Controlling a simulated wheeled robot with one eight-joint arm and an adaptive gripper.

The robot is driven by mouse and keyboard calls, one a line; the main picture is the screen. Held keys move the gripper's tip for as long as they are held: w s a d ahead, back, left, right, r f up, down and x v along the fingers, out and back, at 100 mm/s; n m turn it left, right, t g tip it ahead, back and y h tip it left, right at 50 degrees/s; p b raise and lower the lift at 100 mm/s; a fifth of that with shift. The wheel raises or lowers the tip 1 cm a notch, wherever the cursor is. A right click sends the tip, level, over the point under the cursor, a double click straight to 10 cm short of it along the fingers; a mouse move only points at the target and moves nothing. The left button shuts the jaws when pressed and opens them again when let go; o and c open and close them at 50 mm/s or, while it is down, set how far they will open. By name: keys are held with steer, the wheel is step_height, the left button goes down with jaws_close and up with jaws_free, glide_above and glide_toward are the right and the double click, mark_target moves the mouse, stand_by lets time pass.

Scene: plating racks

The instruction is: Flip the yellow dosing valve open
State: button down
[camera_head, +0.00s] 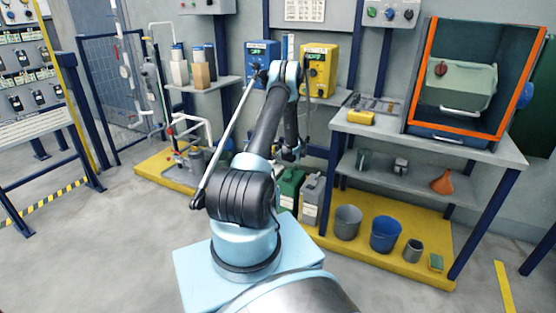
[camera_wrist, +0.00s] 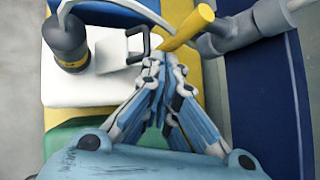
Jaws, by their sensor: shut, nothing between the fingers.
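A yellow lever-like handle (camera_wrist: 188,28), which looks like the dosing valve's, slants from a grey pipe fitting (camera_wrist: 245,28) at the top of the wrist view. My gripper (camera_wrist: 155,62) is shut and empty, with its fingertips right by the lower left end of the handle. I cannot tell whether they touch it. My gripper (camera_head: 289,154) is low there, partly hidden by my arm links, and the valve cannot be made out.
A workbench (camera_head: 430,150) stands right; floor at left is clear.

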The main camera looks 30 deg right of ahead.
steer(key=s+d, duration=0.1)
steer(key=s, duration=0.3)
steer(key=s+d+r, duration=0.1)
steer(key=s, duration=0.4)
steer(key=s+d+r, duration=0.1)
steer(key=s, duration=0.3)
steer(key=shift+s+r, duration=0.1)
steer(key=shift+s, duration=0.1)
